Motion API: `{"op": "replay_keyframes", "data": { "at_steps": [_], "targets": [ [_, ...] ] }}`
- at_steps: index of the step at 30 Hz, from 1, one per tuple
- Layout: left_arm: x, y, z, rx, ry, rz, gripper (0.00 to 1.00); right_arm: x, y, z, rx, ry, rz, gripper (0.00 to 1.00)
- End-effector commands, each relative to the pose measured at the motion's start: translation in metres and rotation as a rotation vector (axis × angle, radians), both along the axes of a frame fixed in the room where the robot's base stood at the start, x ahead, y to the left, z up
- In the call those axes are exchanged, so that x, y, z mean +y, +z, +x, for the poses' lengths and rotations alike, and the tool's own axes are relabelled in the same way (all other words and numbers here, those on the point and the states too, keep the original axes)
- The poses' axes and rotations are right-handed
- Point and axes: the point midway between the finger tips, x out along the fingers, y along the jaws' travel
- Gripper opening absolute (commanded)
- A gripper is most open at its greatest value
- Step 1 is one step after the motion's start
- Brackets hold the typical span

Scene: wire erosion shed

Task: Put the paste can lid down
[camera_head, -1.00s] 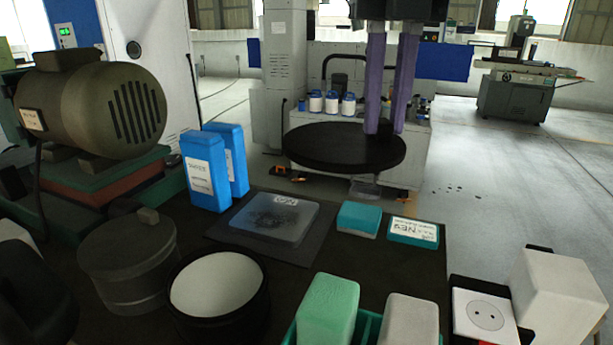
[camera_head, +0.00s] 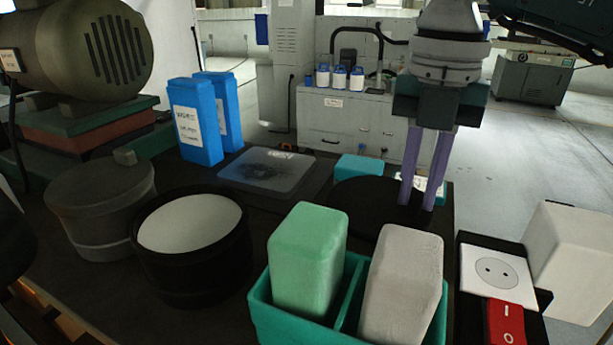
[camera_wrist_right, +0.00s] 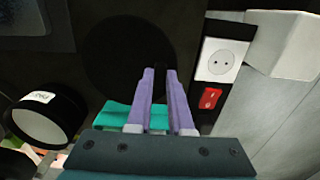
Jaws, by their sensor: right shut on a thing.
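The paste can lid is a wide flat black disc (camera_head: 355,205) in the head view, lying level low over the dark bench behind the teal tray. My right gripper (camera_head: 418,205) points down with its purple fingers shut on the lid. In the wrist view the lid (camera_wrist_right: 120,55) is a dark round shape beyond the fingertips (camera_wrist_right: 159,72), hard to tell from the dark bench. I cannot tell whether the lid touches the bench. An open black can with white paste (camera_head: 192,265) stands at the front left. My left gripper is not in view.
A teal tray (camera_head: 262,322) holds a green block (camera_head: 308,260) and a grey block (camera_head: 402,285). Behind are a teal box (camera_head: 358,168), a flat pad (camera_head: 268,170) and blue boxes (camera_head: 195,125). A socket panel (camera_head: 497,272) is at right, a dark lidded pot (camera_head: 100,205) at left.

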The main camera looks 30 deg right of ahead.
Motion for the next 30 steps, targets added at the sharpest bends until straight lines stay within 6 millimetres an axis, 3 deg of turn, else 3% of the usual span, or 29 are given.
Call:
{"op": "replay_keyframes", "data": {
  "at_steps": [9,22,23,30],
  "targets": [
    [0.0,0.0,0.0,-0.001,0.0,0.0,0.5,0.0,-0.042,-0.001,0.003,0.001,0.0,0.0],
    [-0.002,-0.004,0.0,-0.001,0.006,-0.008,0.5,0.0,-0.05,0.0,0.0,0.002,0.0,0.0],
    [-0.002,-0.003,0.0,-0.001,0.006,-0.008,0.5,0.0,-0.049,0.0,0.0,0.002,0.0,0.21],
    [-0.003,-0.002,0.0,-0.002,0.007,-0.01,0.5,0.0,-0.049,0.0,0.0,0.002,0.0,0.48]
  ]
}}
